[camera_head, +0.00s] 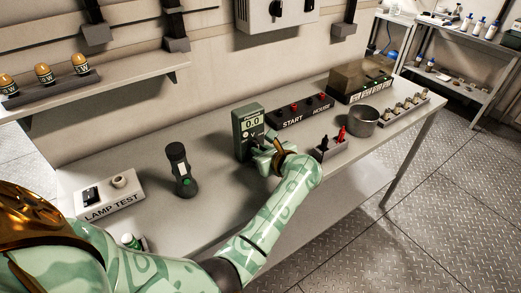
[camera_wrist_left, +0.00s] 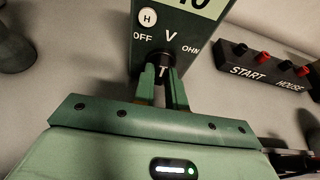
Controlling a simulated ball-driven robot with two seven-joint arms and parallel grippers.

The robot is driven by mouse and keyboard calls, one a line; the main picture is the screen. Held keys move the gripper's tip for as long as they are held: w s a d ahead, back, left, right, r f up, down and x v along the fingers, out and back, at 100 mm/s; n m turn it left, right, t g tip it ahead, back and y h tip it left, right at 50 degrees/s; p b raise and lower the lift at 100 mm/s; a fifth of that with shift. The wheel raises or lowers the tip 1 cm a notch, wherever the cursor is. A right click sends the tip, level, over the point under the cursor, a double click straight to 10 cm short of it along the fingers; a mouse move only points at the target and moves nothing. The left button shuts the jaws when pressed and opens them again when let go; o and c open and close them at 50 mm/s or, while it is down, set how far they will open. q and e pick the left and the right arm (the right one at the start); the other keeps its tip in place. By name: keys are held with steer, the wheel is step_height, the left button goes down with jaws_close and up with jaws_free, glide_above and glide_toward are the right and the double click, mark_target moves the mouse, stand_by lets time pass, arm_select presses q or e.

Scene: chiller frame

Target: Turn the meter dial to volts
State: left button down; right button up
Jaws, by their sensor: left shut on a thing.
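The green meter (camera_head: 249,132) stands upright on the bench, and its display reads 0.0 in the head view. In the left wrist view the meter (camera_wrist_left: 194,28) shows the marks OFF, V and OHM around a dark dial (camera_wrist_left: 158,56). OFF is at the left, V at the top and OHM at the right. My left gripper (camera_wrist_left: 163,78) is shut on the dial from the front. The fingers cover part of the dial, so I cannot tell where its pointer stands. In the head view my left gripper (camera_head: 261,153) hides the meter's lower front. My right gripper is not in view.
A START/HOUSE terminal block (camera_head: 301,112) stands right of the meter. A metal cup (camera_head: 363,121) and a holder with red and black probes (camera_head: 331,148) are farther right. A dark flashlight (camera_head: 181,168) and the lamp test box (camera_head: 110,195) stand left, with clear bench between.

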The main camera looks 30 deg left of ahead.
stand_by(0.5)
arm_select(q)
steer(key=c, duration=1.4)
jaws_free()
steer(key=shift+c, duration=0.2)
